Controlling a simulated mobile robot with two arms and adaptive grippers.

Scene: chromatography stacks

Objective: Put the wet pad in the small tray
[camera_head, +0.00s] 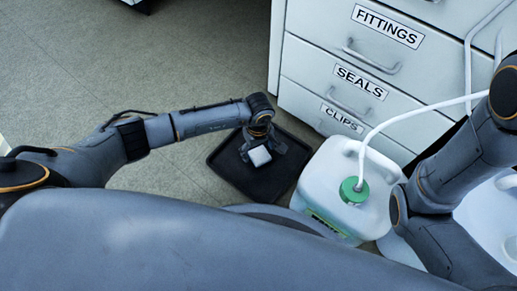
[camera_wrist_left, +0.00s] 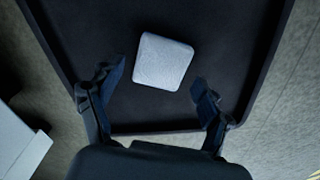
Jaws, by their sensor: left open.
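A white, square pad with rounded corners (camera_wrist_left: 163,62) shows over the floor of a black tray (camera_wrist_left: 240,125) in the left wrist view. It appears to lie flat in it. In the head view the pad (camera_head: 260,156) shows by my left gripper (camera_head: 264,147), and the black tray (camera_head: 226,172) is on the floor. In the left wrist view my left gripper (camera_wrist_left: 157,84) is open, its fingers apart and the pad just beyond the fingertips, not clasped. Whether the fingers touch the tray floor I cannot tell. I see no other tray. My right gripper is out of view.
A white jug with a green cap (camera_head: 353,190) and a hose stands right of the tray. A white drawer cabinet (camera_head: 335,62) labelled FITTINGS, SEALS and CLIPS stands behind. Another white container (camera_head: 488,215) is at far right. Floor left of the tray is clear.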

